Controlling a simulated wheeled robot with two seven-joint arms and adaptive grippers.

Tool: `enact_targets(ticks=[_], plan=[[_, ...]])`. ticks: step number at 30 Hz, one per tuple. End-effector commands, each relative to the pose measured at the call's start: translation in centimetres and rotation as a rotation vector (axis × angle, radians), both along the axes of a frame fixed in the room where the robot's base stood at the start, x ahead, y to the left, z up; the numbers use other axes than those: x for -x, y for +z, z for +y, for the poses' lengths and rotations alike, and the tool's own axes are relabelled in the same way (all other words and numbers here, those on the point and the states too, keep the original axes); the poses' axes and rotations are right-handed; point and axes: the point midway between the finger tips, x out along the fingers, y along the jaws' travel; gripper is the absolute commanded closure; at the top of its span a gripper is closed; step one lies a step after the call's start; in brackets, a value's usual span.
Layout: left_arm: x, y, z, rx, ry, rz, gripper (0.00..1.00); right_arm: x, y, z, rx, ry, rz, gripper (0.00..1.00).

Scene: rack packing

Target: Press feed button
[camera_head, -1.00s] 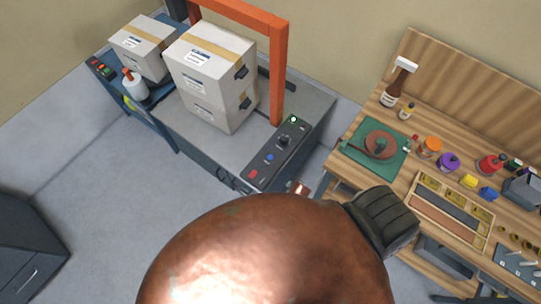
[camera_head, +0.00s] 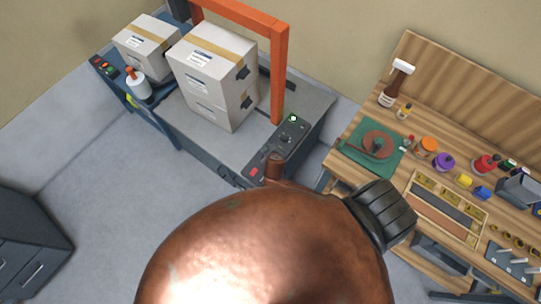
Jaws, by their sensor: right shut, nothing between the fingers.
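The control panel (camera_head: 292,131) sits on the right edge of the strapping machine's grey top. It has a pale green round light or button (camera_head: 293,118), a black knob (camera_head: 285,140) and a red button (camera_head: 255,172). I cannot read which one is marked feed. My left gripper is not in view.
Two stacked cartons (camera_head: 212,75) stand under the orange arch (camera_head: 279,75). Another carton (camera_head: 144,47) and a white bottle (camera_head: 138,85) stand at the left. A wooden workbench (camera_head: 345,185) with tools and jars is at the right. My brown arm covers the lower middle.

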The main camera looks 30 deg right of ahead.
Motion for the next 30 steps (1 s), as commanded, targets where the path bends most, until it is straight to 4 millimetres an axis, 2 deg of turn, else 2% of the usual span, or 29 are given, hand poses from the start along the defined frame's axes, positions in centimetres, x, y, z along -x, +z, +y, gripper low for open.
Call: enact_targets(ticks=[8,21,25,30], plan=[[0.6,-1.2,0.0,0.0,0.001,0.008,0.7,0.0,-1.1,0.0,0.001,0.001,0.0,1.0],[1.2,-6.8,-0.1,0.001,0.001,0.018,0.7,0.0,-6.8,-0.1,0.0,0.0,0.002,1.0],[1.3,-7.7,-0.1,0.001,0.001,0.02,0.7,0.1,-8.1,0.0,-0.001,-0.001,0.002,1.0],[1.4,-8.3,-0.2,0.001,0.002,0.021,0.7,0.0,-8.9,0.0,-0.001,-0.001,0.001,1.0]])
